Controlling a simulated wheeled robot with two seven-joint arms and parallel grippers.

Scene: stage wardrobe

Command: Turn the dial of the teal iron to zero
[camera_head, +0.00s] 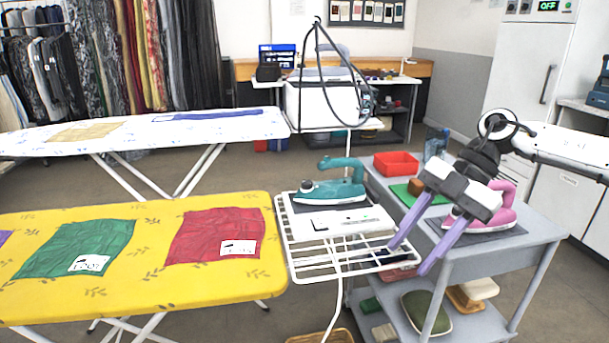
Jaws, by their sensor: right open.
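The teal iron (335,188) rests on a dark pad on the white wire rack (290,240) at the right end of the yellow ironing board. My right gripper (412,258) is open and empty, with two purple fingers pointing down and to the left. It is to the right of and nearer than the teal iron, over the right edge of the rack, apart from the iron. My left gripper is not in view.
A pink iron (502,205) stands on the grey cart (540,232), partly behind my right gripper. A red bin (396,163) and a green mat are also there. The yellow ironing board (150,285) holds green and red cloths. A white board (40,142) stands behind.

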